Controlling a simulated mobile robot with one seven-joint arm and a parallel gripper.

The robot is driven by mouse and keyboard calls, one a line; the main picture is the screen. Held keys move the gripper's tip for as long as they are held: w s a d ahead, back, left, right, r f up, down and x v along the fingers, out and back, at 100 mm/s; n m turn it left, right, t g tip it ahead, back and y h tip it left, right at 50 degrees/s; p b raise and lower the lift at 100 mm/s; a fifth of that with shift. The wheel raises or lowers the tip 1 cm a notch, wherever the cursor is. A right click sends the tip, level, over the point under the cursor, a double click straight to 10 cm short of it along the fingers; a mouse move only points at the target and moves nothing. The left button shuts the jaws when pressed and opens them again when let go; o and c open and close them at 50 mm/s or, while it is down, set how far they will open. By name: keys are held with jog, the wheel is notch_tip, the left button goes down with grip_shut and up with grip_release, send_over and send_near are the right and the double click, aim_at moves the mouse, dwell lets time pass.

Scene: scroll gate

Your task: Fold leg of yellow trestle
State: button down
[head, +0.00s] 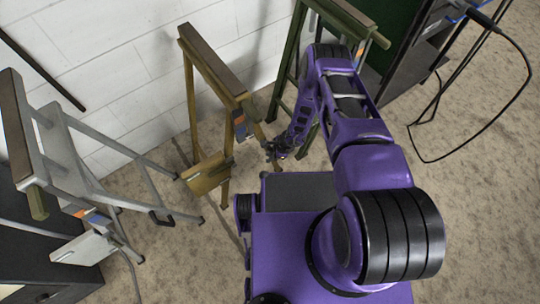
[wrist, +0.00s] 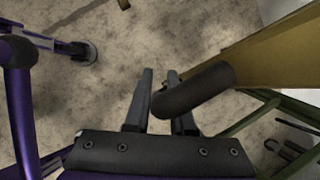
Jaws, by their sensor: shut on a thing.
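The yellow trestle (head: 191,100) stands in the middle of the head view, with a brown top bar and a yellow panel low between its legs. One leg (head: 259,124) slants from its near end toward my gripper (head: 274,152). In the wrist view, a dark sleeve (wrist: 205,86) at the end of a yellow bar (wrist: 275,58) lies across the jaws of my gripper (wrist: 160,76). My gripper is shut on this dark sleeve. The right finger is partly hidden behind it. The leg's exact contact is too small to tell in the head view.
A green trestle (head: 287,68) stands close behind my arm at the right. A grey trestle (head: 62,150) stands at the left. A white block wall (head: 120,50) is behind. A black cable (head: 480,140) lies at the right. Carpet (head: 165,260) is clear at the front left.

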jog(key=shift+w, duration=0.1)
dwell(0.6)
jog(key=s+a+g+y+b, duration=0.2)
jog(key=s+a+y+b, duration=0.1)
jog(key=s+a, duration=0.6)
jog(key=a+r+y, duration=0.1)
jog(key=a, duration=0.3)
jog(key=shift+a+m+g, duration=0.15)
jog(key=shift+m+g, duration=0.15)
jog(key=shift+m, duration=0.1)
jog(key=shift+s, duration=0.1)
jog(key=c, duration=1.1)
grip_release()
jog(key=shift+o, duration=0.3)
jog(key=shift+f, duration=0.1)
